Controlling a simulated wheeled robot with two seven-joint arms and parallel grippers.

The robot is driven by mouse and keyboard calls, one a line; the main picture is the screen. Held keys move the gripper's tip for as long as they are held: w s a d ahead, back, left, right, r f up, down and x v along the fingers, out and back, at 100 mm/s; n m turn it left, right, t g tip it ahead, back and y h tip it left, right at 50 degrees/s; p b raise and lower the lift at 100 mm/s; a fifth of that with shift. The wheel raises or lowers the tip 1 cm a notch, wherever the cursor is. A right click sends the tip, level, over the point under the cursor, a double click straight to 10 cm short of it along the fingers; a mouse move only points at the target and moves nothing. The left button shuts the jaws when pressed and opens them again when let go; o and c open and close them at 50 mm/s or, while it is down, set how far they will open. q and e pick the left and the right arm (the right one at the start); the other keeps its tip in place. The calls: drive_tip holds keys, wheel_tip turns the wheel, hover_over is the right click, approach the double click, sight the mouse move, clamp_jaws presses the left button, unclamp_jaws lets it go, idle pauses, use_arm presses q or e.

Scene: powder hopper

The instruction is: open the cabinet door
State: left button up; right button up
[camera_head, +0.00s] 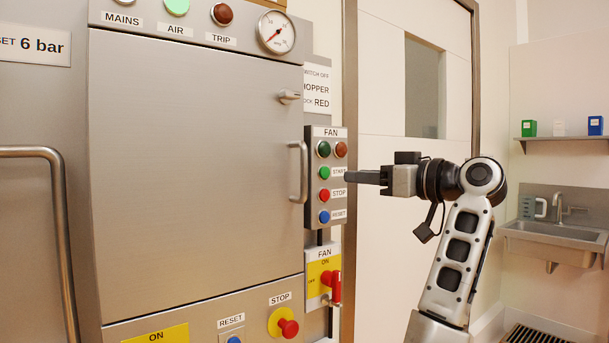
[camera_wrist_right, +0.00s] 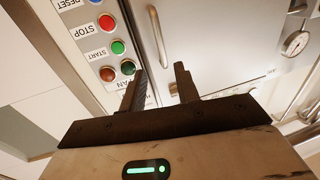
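The grey metal cabinet door (camera_head: 195,150) is shut. Its vertical bar handle (camera_head: 298,172) is on its right edge, with a small latch (camera_head: 289,97) above. My right gripper (camera_head: 350,177) is in front of the fan button panel, right of the handle, pointing left. In the right wrist view, which is turned upside down, its two fingers (camera_wrist_right: 160,88) are apart with nothing held between them. The handle (camera_wrist_right: 158,38) shows beyond the fingertips there, apart from them. My left gripper is not in view.
The fan panel (camera_head: 325,204) with several buttons is right beside the handle. A red rotary switch (camera_head: 334,287) on yellow is below it, and a red stop button (camera_head: 288,327) sits under the door. A bent rail (camera_head: 64,235) is at left. A sink (camera_head: 553,238) is far right.

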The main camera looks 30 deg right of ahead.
sight(304, 173)
drive_tip(key=shift+p+x, duration=1.55)
drive_tip(key=shift+x, duration=5.75)
drive_tip(key=shift+f, duration=0.1)
clamp_jaws()
